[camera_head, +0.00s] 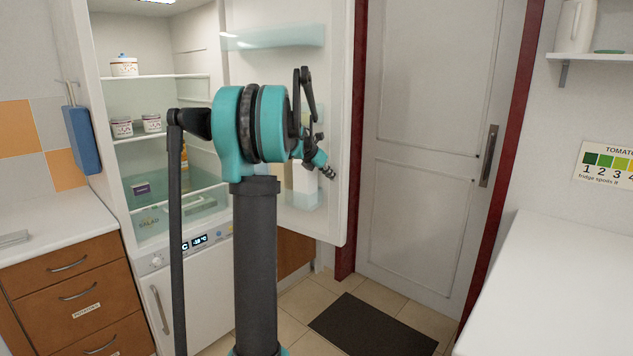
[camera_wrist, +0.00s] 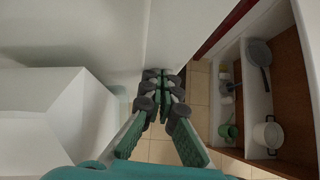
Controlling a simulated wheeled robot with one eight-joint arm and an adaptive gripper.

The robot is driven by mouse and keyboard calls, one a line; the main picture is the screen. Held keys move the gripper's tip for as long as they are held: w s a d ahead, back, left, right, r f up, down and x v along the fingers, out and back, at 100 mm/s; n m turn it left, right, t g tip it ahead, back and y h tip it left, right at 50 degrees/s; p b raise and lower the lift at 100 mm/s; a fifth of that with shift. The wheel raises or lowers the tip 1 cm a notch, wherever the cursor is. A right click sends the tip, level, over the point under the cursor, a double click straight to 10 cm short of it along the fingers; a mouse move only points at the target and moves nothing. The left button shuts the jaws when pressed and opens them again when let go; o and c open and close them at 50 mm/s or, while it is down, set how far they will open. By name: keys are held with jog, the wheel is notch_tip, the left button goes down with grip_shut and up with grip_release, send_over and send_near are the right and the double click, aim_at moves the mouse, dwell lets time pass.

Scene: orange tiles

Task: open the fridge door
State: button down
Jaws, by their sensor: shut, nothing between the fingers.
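The white fridge (camera_head: 217,247) stands at the left in the head view, its lit shelves exposed. Its door (camera_head: 341,110) is swung wide open to the right, inner face with clear bins showing. My arm stands in front and hides part of the interior and of the door. In the wrist view my gripper (camera_wrist: 162,84) is shut and empty, its fingertips together close to a pale upright surface; I cannot tell whether they touch it.
Wooden drawers (camera_head: 73,290) stand left of the fridge. A white room door (camera_head: 425,150) and dark mat (camera_head: 372,326) are behind right, a white counter (camera_head: 560,290) at right. The wrist view shows an open cupboard with a pot (camera_wrist: 268,134) and pan (camera_wrist: 258,53).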

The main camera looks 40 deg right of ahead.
jog(key=shift+w+d, duration=0.2)
jog(key=shift+d, duration=0.95)
jog(key=shift+w+d, duration=0.2)
jog(key=shift+d, duration=0.95)
jog(key=shift+w+d, duration=0.2)
jog(key=shift+d, duration=0.95)
